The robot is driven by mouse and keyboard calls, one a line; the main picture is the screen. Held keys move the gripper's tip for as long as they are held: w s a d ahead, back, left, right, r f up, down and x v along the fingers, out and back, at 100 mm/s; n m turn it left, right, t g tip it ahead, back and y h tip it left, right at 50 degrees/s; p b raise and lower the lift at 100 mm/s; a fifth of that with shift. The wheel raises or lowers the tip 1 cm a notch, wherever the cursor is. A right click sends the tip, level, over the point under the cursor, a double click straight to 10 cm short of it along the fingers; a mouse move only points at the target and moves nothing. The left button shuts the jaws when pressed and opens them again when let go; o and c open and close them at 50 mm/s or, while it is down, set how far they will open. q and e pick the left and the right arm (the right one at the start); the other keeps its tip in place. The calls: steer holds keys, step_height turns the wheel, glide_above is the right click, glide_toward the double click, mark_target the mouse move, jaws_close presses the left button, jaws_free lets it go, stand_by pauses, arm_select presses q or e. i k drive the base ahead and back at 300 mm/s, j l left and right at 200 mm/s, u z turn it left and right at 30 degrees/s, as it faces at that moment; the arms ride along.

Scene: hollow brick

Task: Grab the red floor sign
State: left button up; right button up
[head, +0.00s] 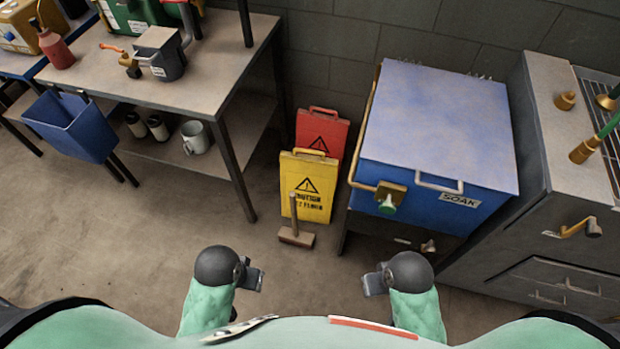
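The red floor sign (334,126) stands on the floor against the back wall, between the workbench and the blue SOAK tank. The yellow caution sign (314,184) stands in front of it and hides its lower left part. The red sign's top handle and upper face, with a black triangle, show. My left gripper (253,279) is low in the view, well short of the signs. My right gripper (372,284) is at a similar height to the right. Both seem empty and apart from the signs; their finger gaps are too small to make out.
A wooden-handled mallet or brush (296,236) stands on the floor before the yellow sign. The blue tank (436,130) is close on the right, the workbench (215,75) on the left. Open floor (130,235) lies at left. A metal cabinet (545,215) stands at right.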

mark_target(316, 130)
steer(key=i+j, duration=0.2)
steer(key=i+j+z, duration=0.75)
steer(key=j, duration=0.25)
steer(key=z, duration=0.8)
steer(key=k+l, duration=0.05)
